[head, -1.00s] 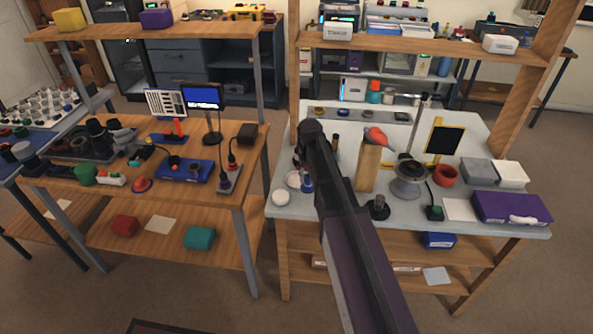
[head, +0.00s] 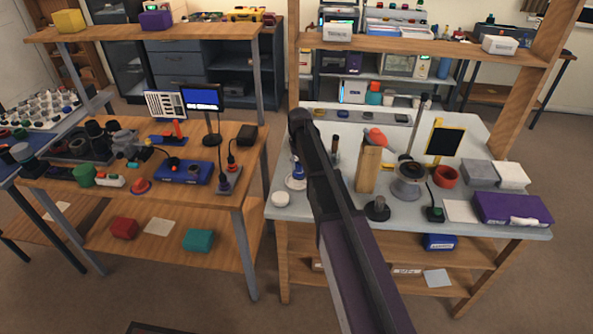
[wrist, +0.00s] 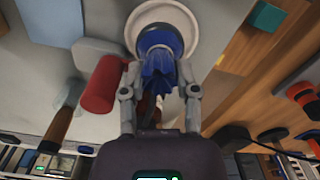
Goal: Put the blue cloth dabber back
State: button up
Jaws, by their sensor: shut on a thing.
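My gripper (wrist: 160,72) is shut on the blue cloth dabber (wrist: 160,85), with a finger on each side of its bunched cloth. In the wrist view the dabber's round end lies in front of a white round dish (wrist: 207,25). In the head view the dabber (head: 297,171) shows upright over the small white dish (head: 292,185), left of my arm. I cannot tell whether the dabber touches the dish. My gripper's fingers are mostly hidden behind my arm in the head view.
A red cylinder (wrist: 102,85) and a wooden-handled tool (wrist: 62,122) lie close by in the wrist view. A white round lid (head: 280,199) sits near the table's front left corner. A wooden block (head: 368,168) and a black round-based stand (head: 377,210) are right of my arm.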

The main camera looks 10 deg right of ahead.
aim_at(298, 169)
jog(key=shift+w+a+f, duration=0.1)
jog(key=shift+w+f, duration=0.15)
jog(key=shift+w, duration=0.45)
jog(key=shift+s+f+b, duration=0.15)
jog(key=shift+f+b, duration=1.45)
jog(key=shift+b, duration=0.2)
jog(key=shift+f, duration=0.15)
jog(key=o, duration=1)
jog(key=shift+r, duration=0.2)
notch_tip(298, 169, up, 12)
jog(key=p, duration=1.2)
jog(key=s, duration=2.9)
jog(key=shift+s+a, duration=0.2)
jog(key=shift+a, duration=0.1)
